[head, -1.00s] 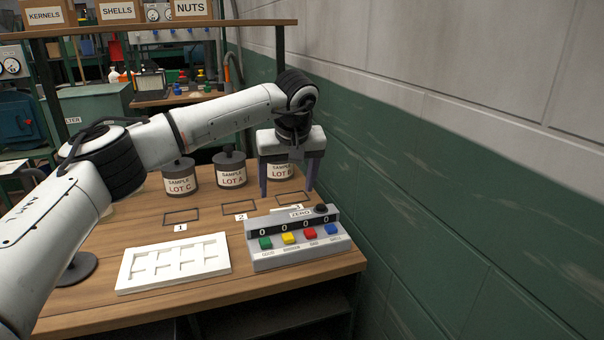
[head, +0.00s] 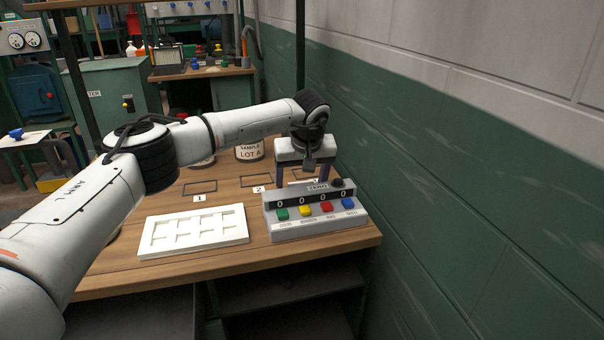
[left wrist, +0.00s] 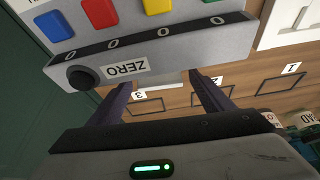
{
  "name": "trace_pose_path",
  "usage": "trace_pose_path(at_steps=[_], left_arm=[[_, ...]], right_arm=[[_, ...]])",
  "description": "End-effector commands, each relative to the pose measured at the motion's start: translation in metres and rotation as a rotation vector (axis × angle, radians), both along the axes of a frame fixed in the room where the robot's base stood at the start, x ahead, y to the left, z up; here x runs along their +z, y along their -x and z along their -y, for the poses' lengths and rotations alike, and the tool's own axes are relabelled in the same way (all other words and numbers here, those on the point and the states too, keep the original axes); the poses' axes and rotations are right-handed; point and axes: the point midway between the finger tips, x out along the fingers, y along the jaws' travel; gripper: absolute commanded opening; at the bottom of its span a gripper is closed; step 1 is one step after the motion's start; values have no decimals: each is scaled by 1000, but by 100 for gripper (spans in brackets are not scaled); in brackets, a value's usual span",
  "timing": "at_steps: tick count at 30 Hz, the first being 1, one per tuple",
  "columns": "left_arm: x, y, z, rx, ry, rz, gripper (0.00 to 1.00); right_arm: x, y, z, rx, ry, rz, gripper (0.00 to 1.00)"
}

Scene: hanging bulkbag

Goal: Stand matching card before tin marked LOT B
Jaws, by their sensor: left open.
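My left gripper (head: 304,172) is over the back right of the table, just behind the counter box. Its fingers are apart, and they also show in the left wrist view (left wrist: 163,92). A pale strip (left wrist: 165,80) shows between the fingers beside the box; I cannot tell whether it is a card. The tin marked LOT A (head: 249,151) stands behind slot 2. Another tin (head: 203,161) is mostly hidden by my arm. The LOT B tin is hidden behind my gripper in the head view. No card is clearly seen.
The grey counter box (head: 315,211) with coloured buttons stands close in front of my gripper. A white tray (head: 193,248) lies to its left. Outlined slots 1 (head: 200,187) and 2 (head: 256,181) are empty. A green and white wall (head: 440,190) bounds the right side.

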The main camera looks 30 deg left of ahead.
Motion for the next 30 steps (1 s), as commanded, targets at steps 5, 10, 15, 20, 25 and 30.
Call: trace_pose_path(at_steps=[5,10,15,20,25,30], left_arm=[[-6,-2,-2,1,0,1,73],[-6,-2,-2,0,-1,1,73],[-6,-2,-2,0,0,0,55],[-6,-2,-2,0,0,0,30],[-5,-2,-3,1,0,0,30],[-4,0,-10,6,0,0,30]], right_arm=[[-1,1,0,0,0,-2,69],[-1,2,0,0,1,-6,69],[-2,3,0,0,1,-7,69],[-2,3,0,0,1,-8,69],[-1,4,0,0,0,-9,69],[3,5,0,-1,-1,-11,69]])
